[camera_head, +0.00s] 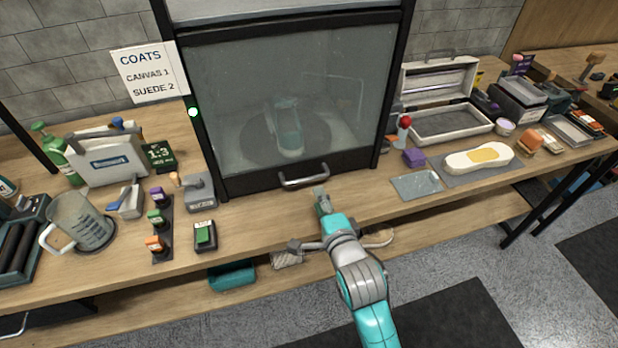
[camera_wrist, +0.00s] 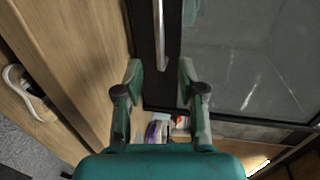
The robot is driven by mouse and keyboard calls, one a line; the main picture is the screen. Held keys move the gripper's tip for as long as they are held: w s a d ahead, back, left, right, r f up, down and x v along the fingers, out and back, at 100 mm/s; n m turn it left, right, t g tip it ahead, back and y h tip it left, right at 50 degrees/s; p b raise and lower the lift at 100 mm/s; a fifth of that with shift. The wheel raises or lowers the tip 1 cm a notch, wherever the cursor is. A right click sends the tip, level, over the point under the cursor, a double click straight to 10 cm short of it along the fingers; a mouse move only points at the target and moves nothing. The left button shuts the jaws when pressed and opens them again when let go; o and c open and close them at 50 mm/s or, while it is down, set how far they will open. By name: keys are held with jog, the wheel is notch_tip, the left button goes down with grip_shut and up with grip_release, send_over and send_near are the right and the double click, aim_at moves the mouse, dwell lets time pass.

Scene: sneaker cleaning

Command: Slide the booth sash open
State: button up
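The booth sash (camera_head: 240,95) is a dark-framed pane of hazy glass, and its bottom rail sits low at the bench top. A silver bar handle (camera_head: 304,177) is fixed to the bottom rail. Through the glass I see a sneaker (camera_head: 289,128) on a dark round base. My gripper (camera_head: 322,195) is just in front of the sash, a little right of and below the handle. In the wrist view my gripper (camera_wrist: 160,68) has its two fingers apart with nothing held. The handle (camera_wrist: 160,35) is beyond the fingertips, lined up between them; contact does not show.
A green light (camera_head: 194,113) glows on the booth's left post. A grey block with a wooden knob (camera_head: 198,190) and a green-button box (camera_head: 204,236) stand left of the handle. The bench front near the handle is clear.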

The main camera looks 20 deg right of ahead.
aim_at(309, 178)
jog(key=x, duration=1)
grip_shut()
